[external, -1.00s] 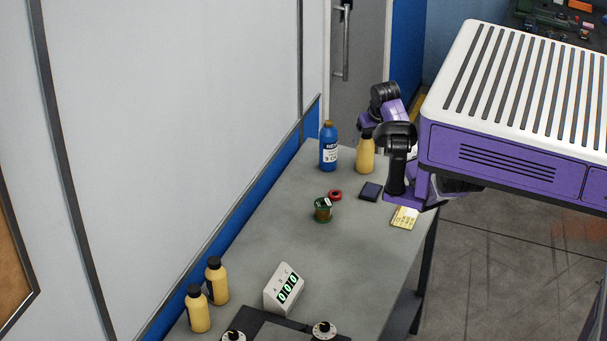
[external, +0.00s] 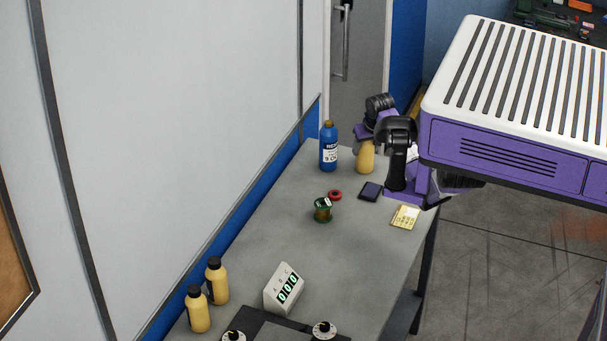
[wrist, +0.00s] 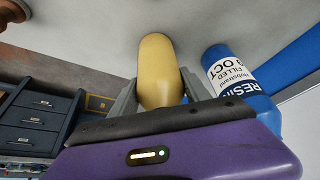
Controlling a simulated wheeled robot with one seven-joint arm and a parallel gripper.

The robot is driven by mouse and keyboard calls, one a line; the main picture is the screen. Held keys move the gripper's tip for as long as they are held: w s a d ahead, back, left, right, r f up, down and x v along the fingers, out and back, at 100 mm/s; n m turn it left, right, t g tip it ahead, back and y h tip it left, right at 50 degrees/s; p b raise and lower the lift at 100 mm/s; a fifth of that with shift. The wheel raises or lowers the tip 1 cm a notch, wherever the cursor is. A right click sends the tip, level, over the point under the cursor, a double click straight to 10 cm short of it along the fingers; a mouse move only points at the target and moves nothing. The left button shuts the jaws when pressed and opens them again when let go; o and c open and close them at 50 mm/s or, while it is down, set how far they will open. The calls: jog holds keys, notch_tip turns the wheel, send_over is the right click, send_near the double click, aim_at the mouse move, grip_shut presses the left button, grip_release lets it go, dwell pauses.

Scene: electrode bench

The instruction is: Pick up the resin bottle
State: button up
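The resin bottle (external: 328,150) is blue with a white label and a brown cap. It stands upright at the far end of the bench, left of a yellow bottle (external: 365,158). In the wrist view the resin bottle (wrist: 238,82) is at the right, outside my fingers, with its label partly readable. My gripper (wrist: 159,82) has its fingers spread on either side of the yellow bottle (wrist: 158,65); whether they touch it is unclear. In the external view my gripper (external: 368,137) is at the yellow bottle's top, which it hides.
A red ring (external: 335,195), a green spool-like item (external: 323,210), a dark square (external: 370,191) and a yellow card (external: 405,217) lie nearer on the bench. A display box (external: 284,288) and two more yellow bottles (external: 207,295) stand at the near end. Mid-bench is clear.

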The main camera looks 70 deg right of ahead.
grip_shut()
jog(key=shift+r, duration=0.1)
jog(key=shift+r, duration=0.1)
notch_tip(320, 180, up, 20)
jog(key=shift+b, duration=0.35)
